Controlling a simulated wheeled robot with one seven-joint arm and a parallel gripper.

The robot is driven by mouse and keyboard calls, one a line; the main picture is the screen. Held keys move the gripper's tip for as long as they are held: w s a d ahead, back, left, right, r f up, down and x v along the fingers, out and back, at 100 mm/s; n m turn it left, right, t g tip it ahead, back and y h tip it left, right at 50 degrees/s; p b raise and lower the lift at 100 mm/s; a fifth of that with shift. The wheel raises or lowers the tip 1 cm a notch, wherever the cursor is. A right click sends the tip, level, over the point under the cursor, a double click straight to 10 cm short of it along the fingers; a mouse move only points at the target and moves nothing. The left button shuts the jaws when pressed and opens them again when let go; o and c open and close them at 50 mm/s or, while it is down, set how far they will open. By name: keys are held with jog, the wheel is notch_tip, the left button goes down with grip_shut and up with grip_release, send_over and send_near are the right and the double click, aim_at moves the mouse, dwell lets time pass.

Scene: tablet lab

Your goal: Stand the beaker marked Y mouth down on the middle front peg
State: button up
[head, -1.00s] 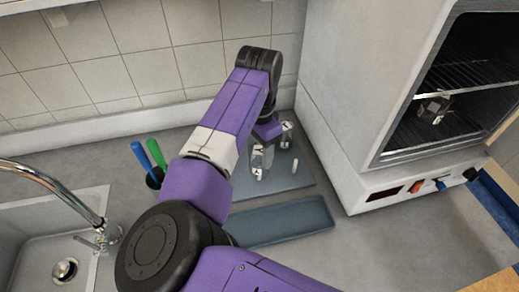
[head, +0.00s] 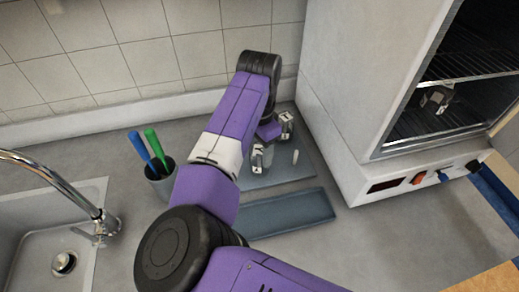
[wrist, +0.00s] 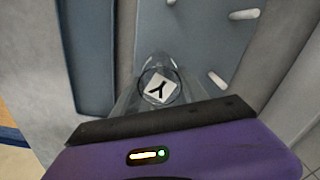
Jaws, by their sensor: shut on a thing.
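The clear beaker marked Y (wrist: 160,86) is between my jaws, with its black Y on a white label facing the wrist camera. My gripper (head: 267,132) is shut on it above the blue-grey peg board (head: 303,171). In the head view the held beaker (head: 257,158) shows below my gripper. I cannot tell whether the beaker touches the board or surrounds a peg. My gripper and arm hide part of the board.
Another labelled beaker (head: 286,125) stands at the back of the board, close to my gripper. An empty blue tray (head: 283,213) lies in front. A cup (head: 161,183) with blue and green handled tools, a sink (head: 40,235) and an open oven (head: 400,100) flank the board.

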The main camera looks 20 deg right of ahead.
jog(key=shift+f, duration=0.3)
jog(key=o, duration=1.6)
